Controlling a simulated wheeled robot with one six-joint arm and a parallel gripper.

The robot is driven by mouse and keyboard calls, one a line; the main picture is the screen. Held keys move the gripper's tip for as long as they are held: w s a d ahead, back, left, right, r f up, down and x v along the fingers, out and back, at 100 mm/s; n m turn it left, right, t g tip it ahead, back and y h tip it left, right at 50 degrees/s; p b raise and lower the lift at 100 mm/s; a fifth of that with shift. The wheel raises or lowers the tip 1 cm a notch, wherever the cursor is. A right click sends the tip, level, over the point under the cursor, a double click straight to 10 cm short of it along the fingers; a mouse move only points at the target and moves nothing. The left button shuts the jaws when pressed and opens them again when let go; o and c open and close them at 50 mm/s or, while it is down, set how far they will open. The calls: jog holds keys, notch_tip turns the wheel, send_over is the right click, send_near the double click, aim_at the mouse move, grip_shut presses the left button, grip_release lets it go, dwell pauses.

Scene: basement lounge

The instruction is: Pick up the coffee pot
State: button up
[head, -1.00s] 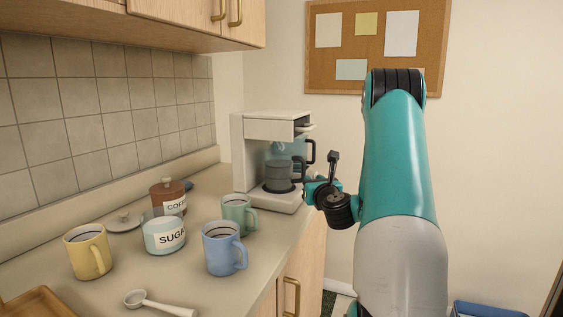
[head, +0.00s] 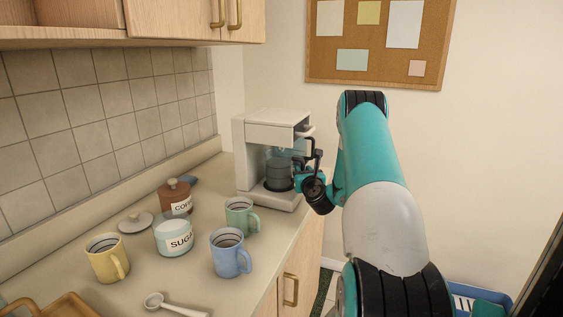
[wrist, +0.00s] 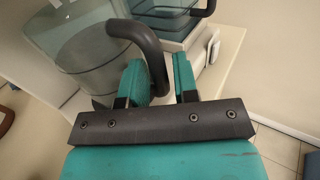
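The coffee pot (head: 279,172), see-through with a dark base, stands upright on the plate of the white coffee maker (head: 270,133) at the counter's far end. In the wrist view the pot (wrist: 85,58) is at upper left, with its black curved handle (wrist: 146,38) toward me. My gripper (head: 304,180) is beside the pot on its handle side. In the wrist view my gripper (wrist: 160,78) has its two teal fingers apart, with the lower handle between them. The handle is close to the left finger, with a gap to the right one. Contact is unclear.
On the counter (head: 130,255) stand a yellow mug (head: 106,258), a blue mug (head: 229,254), a green mug (head: 239,214), a sugar jar (head: 173,236) and a coffee jar (head: 175,197). A white scoop (head: 172,304) lies in front. The counter's right edge runs below my arm.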

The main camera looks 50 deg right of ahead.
jog(key=shift+w+d, duration=0.25)
jog(key=shift+w, duration=0.05)
jog(key=shift+c, duration=0.2)
grip_shut()
jog(key=shift+r, duration=0.15)
